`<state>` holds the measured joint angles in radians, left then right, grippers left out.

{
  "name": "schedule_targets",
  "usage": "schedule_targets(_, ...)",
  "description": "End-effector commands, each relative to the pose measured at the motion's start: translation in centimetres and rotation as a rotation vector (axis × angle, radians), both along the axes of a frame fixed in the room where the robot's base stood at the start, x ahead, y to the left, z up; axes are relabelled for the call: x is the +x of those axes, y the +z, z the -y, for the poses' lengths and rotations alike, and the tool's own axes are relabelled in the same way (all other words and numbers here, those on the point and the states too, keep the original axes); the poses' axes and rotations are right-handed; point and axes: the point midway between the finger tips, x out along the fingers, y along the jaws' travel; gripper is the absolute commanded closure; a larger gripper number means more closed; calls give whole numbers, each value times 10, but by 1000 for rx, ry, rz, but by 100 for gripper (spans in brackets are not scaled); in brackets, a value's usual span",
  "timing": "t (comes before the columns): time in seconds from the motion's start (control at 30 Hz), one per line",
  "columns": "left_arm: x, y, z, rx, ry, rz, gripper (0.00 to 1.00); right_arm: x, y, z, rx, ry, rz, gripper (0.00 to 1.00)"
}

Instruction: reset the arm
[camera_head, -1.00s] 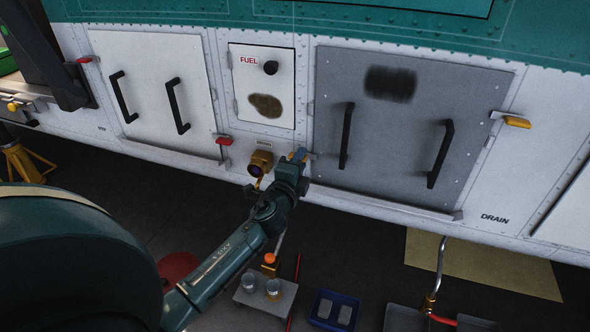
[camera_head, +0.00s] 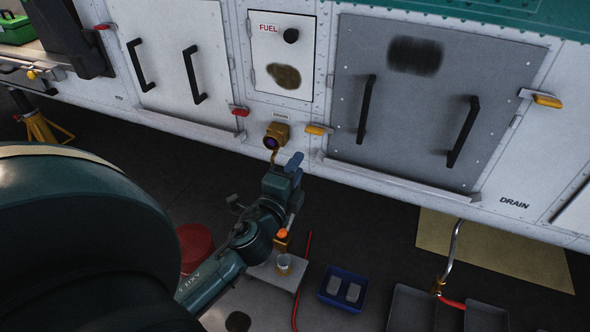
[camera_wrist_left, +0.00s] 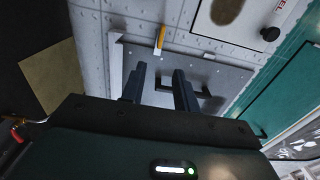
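My left gripper (camera_head: 294,162) is in front of the white hull's lower edge, below a yellow-ended latch (camera_head: 318,130), and apart from it. In the left wrist view its two dark fingers (camera_wrist_left: 160,85) stand apart with nothing between them. The same latch (camera_wrist_left: 161,38) shows beyond the fingertips, at the edge of the grey panel (camera_wrist_left: 195,70). My left arm reaches in from the lower left in the head view. My right gripper is in neither view.
A brass fitting (camera_head: 277,135) sticks out from the hull close to the gripper. Below are a small cart (camera_head: 290,275) with a cup (camera_head: 284,264), a blue bin (camera_head: 343,288) and grey trays (camera_head: 411,306). A red drum (camera_head: 195,246) stands to the left.

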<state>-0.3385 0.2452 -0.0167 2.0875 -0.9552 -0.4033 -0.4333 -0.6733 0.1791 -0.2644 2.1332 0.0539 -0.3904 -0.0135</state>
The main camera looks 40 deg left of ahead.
Motion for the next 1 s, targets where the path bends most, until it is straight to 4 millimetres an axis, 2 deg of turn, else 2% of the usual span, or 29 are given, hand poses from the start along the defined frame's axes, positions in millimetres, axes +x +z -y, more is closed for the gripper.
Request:
schedule_targets(0.37,0,-1,0,-3,-1,-1,69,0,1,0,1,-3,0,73)
schedule_targets(0.47,-5,-10,8,-82,-17,-30,69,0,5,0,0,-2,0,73)
schedule_targets(0.57,-21,-37,30,-310,-51,-104,69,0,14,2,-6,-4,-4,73)
schedule_targets(0.7,-63,-82,81,-783,-65,-260,69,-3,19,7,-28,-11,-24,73)
schedule_targets(0.8,-97,-106,117,-1101,-31,-367,69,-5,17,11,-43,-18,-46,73)
schedule_targets(0.9,-125,-119,146,-1342,17,-447,69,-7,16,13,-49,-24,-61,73)
schedule_targets(1.0,-142,-125,163,-1486,55,-492,69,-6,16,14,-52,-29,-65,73)
